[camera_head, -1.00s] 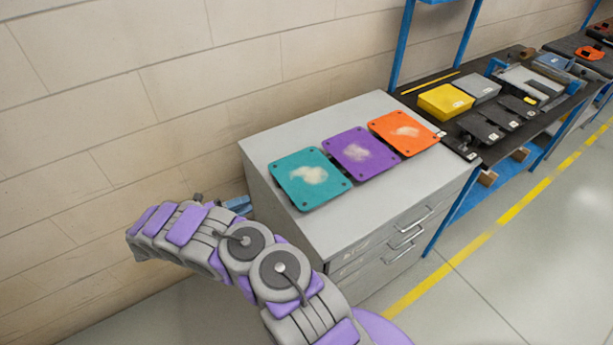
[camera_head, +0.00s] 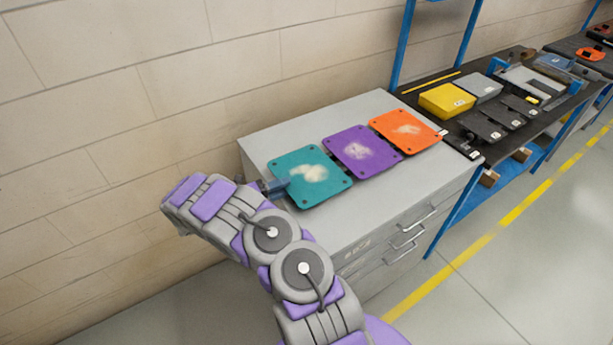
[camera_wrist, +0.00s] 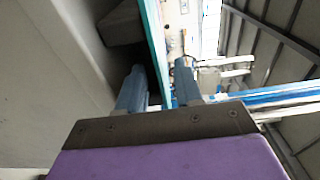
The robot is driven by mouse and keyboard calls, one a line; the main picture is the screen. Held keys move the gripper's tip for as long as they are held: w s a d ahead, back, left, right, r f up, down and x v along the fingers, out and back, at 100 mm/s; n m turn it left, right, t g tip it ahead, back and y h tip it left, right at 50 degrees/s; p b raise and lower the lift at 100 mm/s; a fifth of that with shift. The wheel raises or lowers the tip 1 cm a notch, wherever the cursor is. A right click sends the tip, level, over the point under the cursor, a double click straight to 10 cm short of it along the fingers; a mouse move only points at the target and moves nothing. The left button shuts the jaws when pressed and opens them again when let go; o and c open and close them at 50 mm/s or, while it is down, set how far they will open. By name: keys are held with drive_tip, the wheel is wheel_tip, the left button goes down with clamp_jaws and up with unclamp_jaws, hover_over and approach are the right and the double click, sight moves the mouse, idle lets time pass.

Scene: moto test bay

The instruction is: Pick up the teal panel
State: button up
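The teal panel (camera_head: 325,185), a flat square with rounded corners and a pale worn patch, lies at the left end of a grey cabinet top. In the head view my gripper (camera_head: 274,187) is at the panel's left edge, and its fingertips are partly hidden there. In the wrist view my gripper (camera_wrist: 160,78) has its two blue fingers apart, one on each side of the teal panel's thin edge (camera_wrist: 153,40). Gaps show between the fingers and the panel, so it does not look clamped.
A purple panel (camera_head: 362,151) and an orange panel (camera_head: 404,131) lie in a row beside the teal one on the grey cabinet (camera_head: 395,192). A dark workbench (camera_head: 430,88) with a yellow box (camera_head: 446,100) stands to the right. A wall rises behind.

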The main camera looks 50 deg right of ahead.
sight(309, 173)
drive_tip(key=x, duration=0.3)
drive_tip(key=shift+d+f, duration=0.15)
drive_tip(key=shift+d, duration=0.15)
drive_tip(key=shift+w+a, duration=0.1)
drive_tip(key=shift+a, duration=0.6)
drive_tip(key=c, duration=0.5)
clamp_jaws()
drive_tip(key=shift+d, duration=0.45)
